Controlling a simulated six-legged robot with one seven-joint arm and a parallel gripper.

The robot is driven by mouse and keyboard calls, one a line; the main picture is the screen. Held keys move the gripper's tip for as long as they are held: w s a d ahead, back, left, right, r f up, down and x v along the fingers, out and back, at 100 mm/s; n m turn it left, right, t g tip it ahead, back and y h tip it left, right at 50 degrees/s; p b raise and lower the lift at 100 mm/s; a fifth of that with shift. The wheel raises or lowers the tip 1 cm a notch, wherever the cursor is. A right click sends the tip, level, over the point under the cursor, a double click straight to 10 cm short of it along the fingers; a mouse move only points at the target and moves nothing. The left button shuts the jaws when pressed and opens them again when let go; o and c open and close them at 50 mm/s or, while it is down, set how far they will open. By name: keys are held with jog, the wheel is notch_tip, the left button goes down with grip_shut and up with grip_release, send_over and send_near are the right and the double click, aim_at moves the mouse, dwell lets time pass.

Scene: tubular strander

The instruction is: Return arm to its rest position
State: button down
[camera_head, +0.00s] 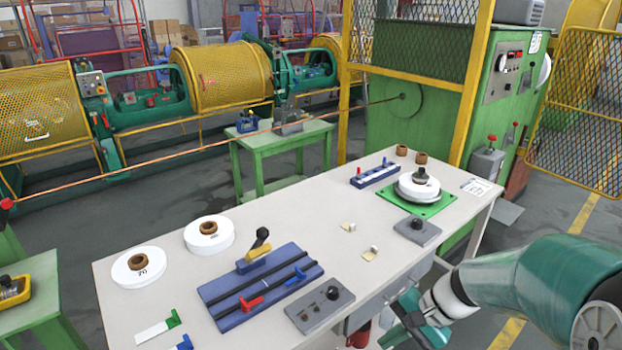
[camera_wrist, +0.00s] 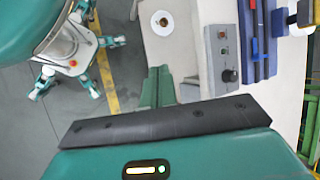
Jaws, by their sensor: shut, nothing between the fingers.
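My arm enters the head view from the right, with its teal and white links beside the table's front edge. Its dark-and-teal end (camera_head: 415,318) hangs low at that edge, clear of the tabletop objects. The fingertips are not clearly visible in the head view.
The white table (camera_head: 300,222) holds a blue fixture (camera_head: 228,314) with red and black levers, a grey knob plate (camera_head: 305,313) near the front edge, white discs (camera_head: 209,245) and a green plate (camera_head: 447,205). Open floor (camera_wrist: 130,45) lies between my body and the table.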

jog(key=s+r+n+t+h, duration=0.5)
jog(key=s+r+n+h, duration=0.2)
jog(key=r, duration=0.7)
jog(key=shift+s+r+n, duration=0.3)
jog(key=shift+s+n, duration=0.6)
jog(key=shift+s, duration=0.25)
